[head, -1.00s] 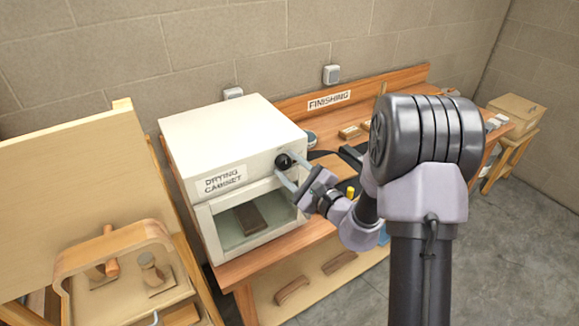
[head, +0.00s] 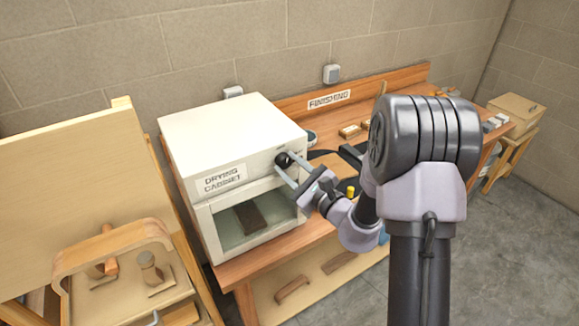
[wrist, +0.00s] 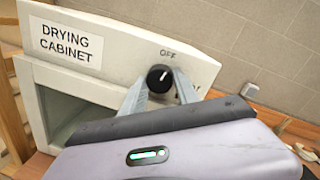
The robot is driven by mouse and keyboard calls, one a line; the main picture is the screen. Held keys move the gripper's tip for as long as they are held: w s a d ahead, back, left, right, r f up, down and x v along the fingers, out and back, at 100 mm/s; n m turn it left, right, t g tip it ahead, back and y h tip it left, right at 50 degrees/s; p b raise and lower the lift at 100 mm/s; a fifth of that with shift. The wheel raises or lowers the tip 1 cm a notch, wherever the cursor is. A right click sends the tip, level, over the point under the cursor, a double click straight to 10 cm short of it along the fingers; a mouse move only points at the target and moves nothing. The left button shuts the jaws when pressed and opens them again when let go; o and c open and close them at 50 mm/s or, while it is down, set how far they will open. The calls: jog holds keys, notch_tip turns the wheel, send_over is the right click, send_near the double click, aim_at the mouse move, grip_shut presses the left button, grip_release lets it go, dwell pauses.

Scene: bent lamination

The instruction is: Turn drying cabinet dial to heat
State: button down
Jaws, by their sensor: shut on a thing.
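The white drying cabinet (head: 232,132) stands on the wooden bench, with its name label on the front. Its round black dial (wrist: 160,78) is at the upper right of the front panel. The dial's white pointer mark leans slightly right of upright, near the OFF lettering above it. Another marking on the panel's right is partly covered by a finger and cannot be read. My gripper (head: 287,165) is shut on the dial, with one grey finger on each side; it also shows in the wrist view (wrist: 158,86). A dark piece (head: 249,217) lies inside, behind the window.
The finishing bench (head: 400,88) runs right behind my arm, with small blocks and a yellow-topped item on it. A tool-holding wooden cart (head: 128,275) stands at the left. A block wall closes the back.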

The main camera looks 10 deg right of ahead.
jog(key=m, duration=0.3)
jog(key=shift+m+t, duration=0.3)
jog(key=shift+m, duration=0.1)
jog(key=m+p, duration=0.1)
jog(key=m, duration=0.2)
jog(key=shift+m, duration=0.4)
jog(key=m+h+p, duration=0.1)
jog(key=m+p, duration=0.1)
jog(key=m, duration=0.2)
jog(key=shift+t, duration=0.3)
jog(key=shift+a+f+m+p, duration=0.1)
jog(key=shift+m+p, duration=1)
jog(key=shift+m, duration=1.2)
jog(key=c, duration=1.2)
grip_release()
jog(key=shift+s, duration=0.1)
